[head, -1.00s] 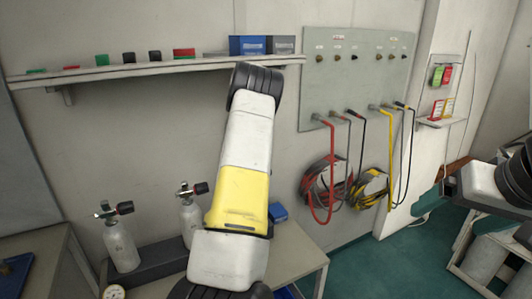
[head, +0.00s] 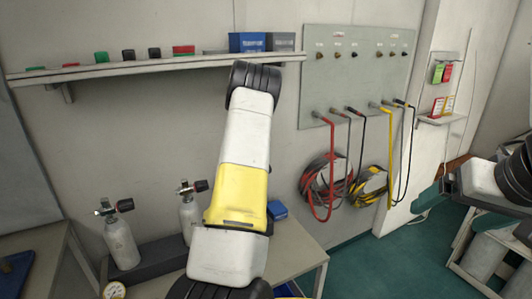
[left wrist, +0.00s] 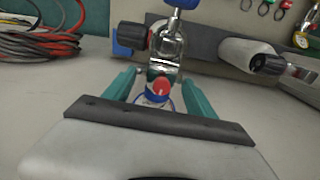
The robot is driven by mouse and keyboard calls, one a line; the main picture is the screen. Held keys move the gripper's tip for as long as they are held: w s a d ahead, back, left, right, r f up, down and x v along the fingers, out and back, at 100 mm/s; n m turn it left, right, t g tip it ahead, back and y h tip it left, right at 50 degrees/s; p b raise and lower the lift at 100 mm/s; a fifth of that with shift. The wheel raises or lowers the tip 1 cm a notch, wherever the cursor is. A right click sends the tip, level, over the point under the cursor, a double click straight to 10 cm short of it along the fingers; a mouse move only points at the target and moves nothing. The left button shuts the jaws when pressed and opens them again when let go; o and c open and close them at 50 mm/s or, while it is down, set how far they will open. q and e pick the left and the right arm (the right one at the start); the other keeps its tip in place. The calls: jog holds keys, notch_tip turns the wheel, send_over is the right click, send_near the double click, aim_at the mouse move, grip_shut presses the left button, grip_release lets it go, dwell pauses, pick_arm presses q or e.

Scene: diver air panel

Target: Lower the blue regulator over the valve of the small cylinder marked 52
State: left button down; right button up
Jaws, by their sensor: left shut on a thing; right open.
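My left gripper (left wrist: 160,95) is shut on the blue regulator (left wrist: 166,48), seen in the left wrist view. It shows a chrome body, a blue knob at the top and a red cap with a blue ring between the teal fingers. A dark knob lies beside it; I cannot tell what that belongs to. In the head view my left gripper is out of sight. Two white small cylinders with chrome valves and dark knobs stand on the bench, one at left (head: 122,243) and one nearer my arm (head: 188,215). The number 52 is unreadable. My right gripper (head: 432,196) is open and empty at far right.
A shelf (head: 150,70) and a hose panel (head: 355,75) are on the wall. A gauge (head: 115,291) shows at lower left. Coiled hoses (left wrist: 45,40) lie at the left in the wrist view.

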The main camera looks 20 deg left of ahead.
pick_arm(q)
jog(key=shift+f, duration=1.1)
dwell(0.9)
jog(key=shift+c, duration=1)
grip_release()
jog(key=shift+r, duration=0.45)
notch_tip(320, 180, up, 3)
jog(key=shift+f, duration=0.2)
jog(key=s+d+r, duration=0.1)
jog(key=s+d, duration=0.7)
jog(key=s, duration=0.5)
jog(key=shift+s+d+r, duration=0.2)
jog(key=shift+s+r, duration=0.05)
jog(key=shift+s, duration=0.1)
jog(key=shift+r, duration=0.1)
